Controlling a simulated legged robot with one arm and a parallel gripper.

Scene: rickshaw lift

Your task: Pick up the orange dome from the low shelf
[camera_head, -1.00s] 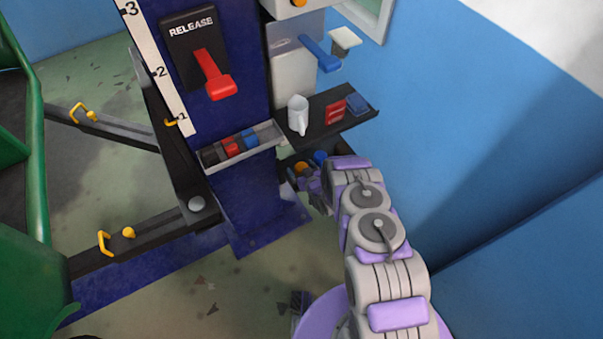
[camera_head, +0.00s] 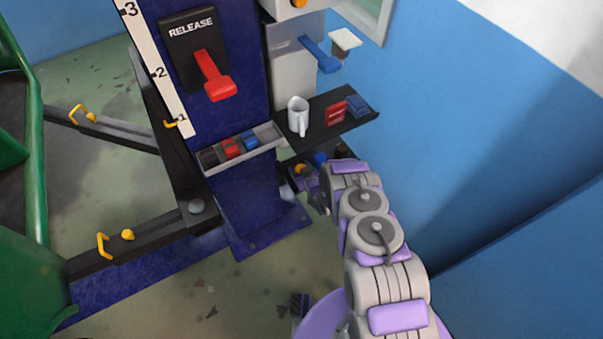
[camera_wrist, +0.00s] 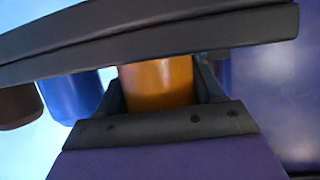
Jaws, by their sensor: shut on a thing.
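The orange dome (camera_head: 300,168) shows as a small patch at the low shelf (camera_head: 291,160), under the tray on the blue post. In the wrist view the orange dome (camera_wrist: 158,84) sits between the two dark fingers of my gripper (camera_wrist: 160,92), which is shut on it. Its top is hidden behind a dark grey slab. In the head view my gripper (camera_head: 310,184) is at the low shelf, partly hidden by my arm. I cannot tell whether the dome still touches the shelf.
A blue piece (camera_wrist: 75,97) and a brown piece (camera_wrist: 18,98) stand left of the dome in the wrist view. Above are a tray (camera_head: 240,147) and a black shelf (camera_head: 325,122) with a white mug (camera_head: 298,115). A blue wall (camera_head: 470,130) is at right.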

